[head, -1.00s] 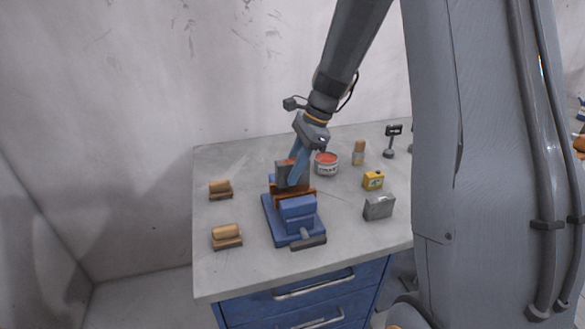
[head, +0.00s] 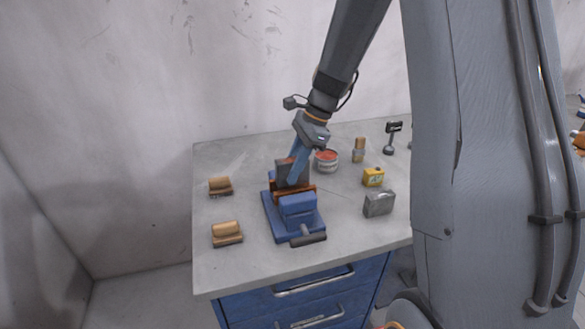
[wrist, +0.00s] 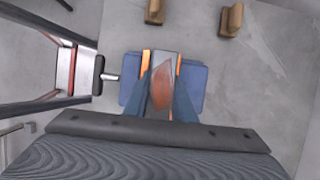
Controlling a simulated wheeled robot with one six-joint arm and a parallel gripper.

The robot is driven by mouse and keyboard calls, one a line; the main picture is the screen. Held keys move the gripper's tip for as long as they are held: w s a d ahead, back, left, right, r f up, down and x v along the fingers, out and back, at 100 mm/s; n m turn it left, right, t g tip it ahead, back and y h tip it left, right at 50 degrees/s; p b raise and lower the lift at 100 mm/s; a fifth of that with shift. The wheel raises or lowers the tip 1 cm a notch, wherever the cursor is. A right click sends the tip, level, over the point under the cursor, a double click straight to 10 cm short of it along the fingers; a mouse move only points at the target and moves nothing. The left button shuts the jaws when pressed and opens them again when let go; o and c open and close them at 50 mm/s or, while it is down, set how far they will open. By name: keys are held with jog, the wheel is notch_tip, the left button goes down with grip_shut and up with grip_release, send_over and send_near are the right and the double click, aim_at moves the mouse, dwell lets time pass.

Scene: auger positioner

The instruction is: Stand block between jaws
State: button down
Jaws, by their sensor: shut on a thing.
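A blue vise (head: 272,217) stands on the grey workbench in the head view, with orange-brown jaw faces (head: 308,188) and a dark handle at its front. In the wrist view the vise (wrist: 196,78) shows from above, with an orange jaw strip on each side of the gap. A grey block (head: 283,170) with a reddish patch is upright at the gap; it also shows in the wrist view (wrist: 164,62), between the two strips. My gripper (head: 294,178) is shut on the block, its blue fingers reaching down over the vise (wrist: 163,95). The block's lower end is hidden.
Two wooden pieces (head: 220,186) (head: 227,233) lie left of the vise. A red-topped tin (head: 326,162), a small brush-like item (head: 359,150), a yellow box (head: 373,177), a grey box (head: 379,204) and a dark stand (head: 391,140) are to the right. The bench's front left is clear.

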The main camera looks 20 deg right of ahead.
jog(key=shift+f, duration=0.5)
jog(key=c, duration=1.5)
grip_release()
jog(key=shift+o, duration=0.5)
jog(key=shift+s+f, duration=0.1)
jog(key=shift+f, duration=0.05)
jog(key=b+v, duration=0.2)
jog(key=v, duration=0.5)
jog(key=shift+d+r+b, duration=0.15)
jog(key=shift+r+b, duration=0.1)
jog(key=shift+b, duration=0.1)
jog(key=shift+r, duration=0.2)
jog(key=shift+d, duration=0.1)
